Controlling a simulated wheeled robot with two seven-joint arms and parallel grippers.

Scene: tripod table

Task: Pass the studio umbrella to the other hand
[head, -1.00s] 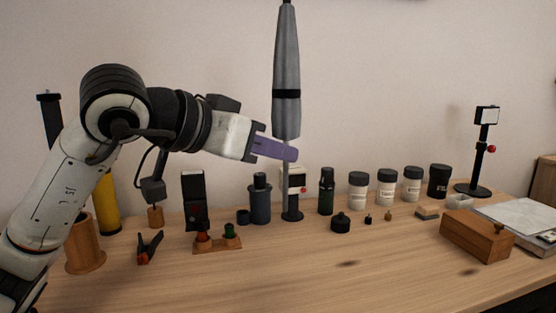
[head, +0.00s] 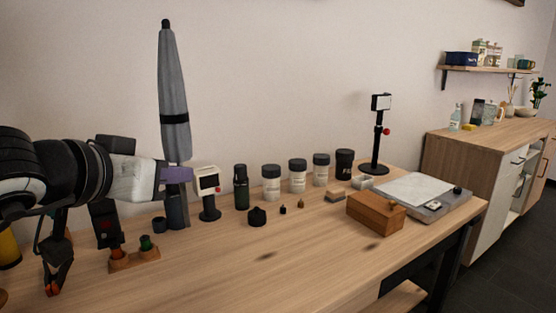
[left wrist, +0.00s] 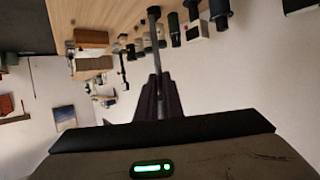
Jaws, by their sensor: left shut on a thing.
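The studio umbrella (head: 173,85) is a folded grey canopy with a black band and a dark tip. It stands nearly upright at the left of the head view, leaning slightly. My left gripper (head: 177,175), with purple fingers, is shut on its shaft just below the canopy. In the left wrist view, the shaft (left wrist: 154,38) runs out from between the dark fingers (left wrist: 157,98). In the head view, the shaft's lower part is hard to tell from the dark bottle behind. My right gripper is in neither view.
On the wooden table (head: 300,245) stand a small white-headed device (head: 207,181), several dark-lidded jars (head: 297,173), a black stand (head: 377,140) and a wooden box (head: 376,211). A clamp (head: 52,270) lies at the left. The table's front middle is clear.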

